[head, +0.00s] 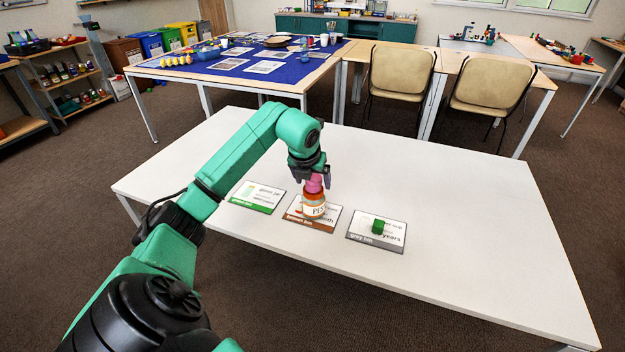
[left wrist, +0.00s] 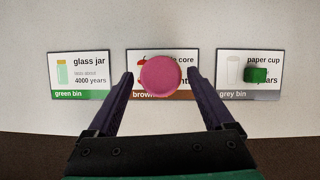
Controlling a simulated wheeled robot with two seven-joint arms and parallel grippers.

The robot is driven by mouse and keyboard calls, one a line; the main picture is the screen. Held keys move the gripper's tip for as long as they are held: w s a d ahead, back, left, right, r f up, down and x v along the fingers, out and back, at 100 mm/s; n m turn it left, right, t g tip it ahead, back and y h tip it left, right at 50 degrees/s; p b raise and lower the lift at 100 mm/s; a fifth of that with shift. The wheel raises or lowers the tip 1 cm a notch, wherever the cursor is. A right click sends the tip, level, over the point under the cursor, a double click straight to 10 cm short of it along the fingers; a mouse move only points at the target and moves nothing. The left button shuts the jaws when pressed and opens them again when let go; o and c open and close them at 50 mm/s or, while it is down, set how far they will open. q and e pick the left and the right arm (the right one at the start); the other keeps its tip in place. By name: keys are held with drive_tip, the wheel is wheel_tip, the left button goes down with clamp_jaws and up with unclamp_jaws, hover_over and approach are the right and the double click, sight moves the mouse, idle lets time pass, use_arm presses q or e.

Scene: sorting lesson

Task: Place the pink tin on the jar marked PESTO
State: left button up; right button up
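The pink tin (head: 313,184) shows directly above the jar marked PESTO (head: 314,206), and appears to rest on its lid. The jar stands upright on the middle card, with an orange-red lid and a pale label. In the left wrist view the round pink tin (left wrist: 161,74) hides the jar beneath it. My left gripper (head: 312,178) is over the tin, one finger on each side. The left wrist view shows its fingers (left wrist: 160,76) spread, with a narrow gap between each finger and the tin. My right gripper is not in view.
A green block (head: 378,226) stands on the grey bin card (head: 362,240) at right. The green bin card (head: 262,207) lies at left, and the brown card (head: 292,218) lies under the jar. The rest of the white table (head: 470,240) is clear.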

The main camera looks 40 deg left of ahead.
use_arm(q)
drive_tip(key=shift+r, duration=0.15)
drive_tip(key=v, duration=1.2)
